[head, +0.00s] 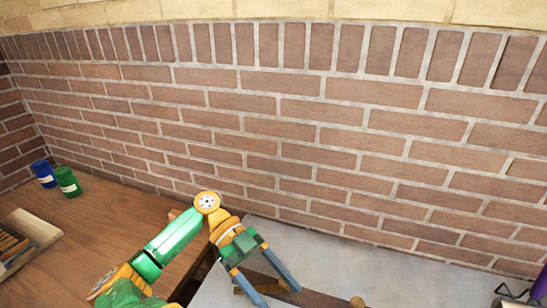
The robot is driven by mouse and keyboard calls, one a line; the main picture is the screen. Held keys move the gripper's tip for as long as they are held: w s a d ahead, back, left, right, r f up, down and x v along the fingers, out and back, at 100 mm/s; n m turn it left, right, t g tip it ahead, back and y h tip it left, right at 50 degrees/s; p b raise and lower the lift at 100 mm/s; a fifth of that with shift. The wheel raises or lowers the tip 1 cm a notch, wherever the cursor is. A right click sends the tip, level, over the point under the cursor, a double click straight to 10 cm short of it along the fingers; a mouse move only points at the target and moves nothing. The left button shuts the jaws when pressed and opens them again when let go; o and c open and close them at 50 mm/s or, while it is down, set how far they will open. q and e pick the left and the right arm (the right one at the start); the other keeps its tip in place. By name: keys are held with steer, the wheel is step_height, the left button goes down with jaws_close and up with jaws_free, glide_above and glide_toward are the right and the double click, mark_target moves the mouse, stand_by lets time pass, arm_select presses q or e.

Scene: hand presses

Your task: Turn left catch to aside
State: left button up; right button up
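My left gripper (280,295) reaches in from the left on a green and orange arm. Its two blue-grey fingers point down and to the right and stand apart, so it is open. A dark brown bar (318,299) with brass-coloured ends lies under and between the fingertips, low in the view. One rounded brass end (357,302) shows to the right of the fingers. The bottom edge cuts off part of the bar, and I cannot tell whether it is the left catch or whether the fingers touch it. My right gripper is not in view.
A pale grey surface (395,280) is mostly clear to the right. A wooden tabletop (120,215) on the left holds a blue can (43,173), a green can (67,181) and a book or board (25,240). A purple object (540,290) stands at the right edge. A brick wall (300,140) closes the back.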

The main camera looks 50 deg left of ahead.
arm_select(q)
steer(key=s+d, duration=0.1)
steer(key=s+r+p, duration=0.1)
steer(key=s+d+p, duration=0.1)
steer(key=shift+d+r, duration=0.3)
steer(key=shift+d, duration=0.05)
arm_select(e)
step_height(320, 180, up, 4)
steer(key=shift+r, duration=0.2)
